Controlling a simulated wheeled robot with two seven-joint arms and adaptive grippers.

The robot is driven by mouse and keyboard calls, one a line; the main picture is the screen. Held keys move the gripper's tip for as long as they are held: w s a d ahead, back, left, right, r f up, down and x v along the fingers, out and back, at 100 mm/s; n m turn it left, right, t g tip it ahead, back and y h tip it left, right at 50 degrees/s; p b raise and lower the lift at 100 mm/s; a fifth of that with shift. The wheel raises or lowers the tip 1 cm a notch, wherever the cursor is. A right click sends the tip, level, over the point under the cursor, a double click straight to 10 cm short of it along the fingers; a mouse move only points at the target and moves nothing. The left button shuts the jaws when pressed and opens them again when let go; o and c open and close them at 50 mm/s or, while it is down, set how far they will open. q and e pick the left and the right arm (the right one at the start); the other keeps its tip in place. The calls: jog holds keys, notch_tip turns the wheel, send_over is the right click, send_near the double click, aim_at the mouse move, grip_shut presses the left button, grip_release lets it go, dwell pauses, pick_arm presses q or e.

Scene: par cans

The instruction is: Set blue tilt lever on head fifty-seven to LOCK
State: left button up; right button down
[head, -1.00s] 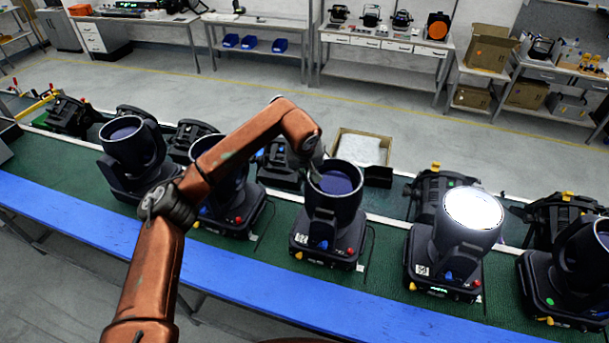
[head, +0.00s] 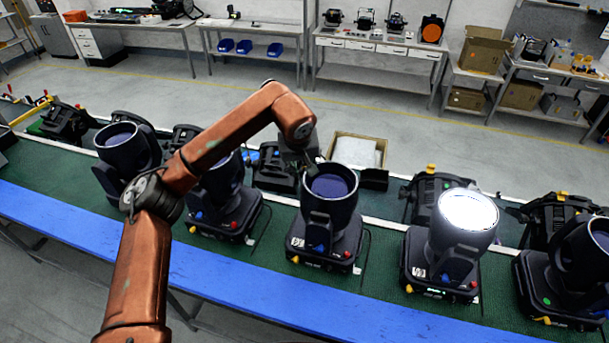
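Several dark moving heads stand in a row on the green bench top. The middle head (head: 330,210) has its lens tipped up. A blue lever (head: 320,248) shows low on its front, beside a small white number label (head: 297,242) too small to read surely. A lit head (head: 463,228) to its right has a similar label (head: 419,272) and a blue lever (head: 445,278). Which one is fifty-seven I cannot tell. My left gripper (head: 311,168) is at the back left rim of the middle head, mostly hidden; its finger opening is unclear. My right gripper is out of view.
Another head (head: 222,195) stands left of the middle one, partly behind my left arm. A dark head (head: 580,265) stands at the far right. An open cardboard box (head: 358,150) lies behind the middle head. A blue strip (head: 250,285) edges the bench front.

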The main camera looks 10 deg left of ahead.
pick_arm(q)
jog(key=v, duration=0.5)
dwell(0.3)
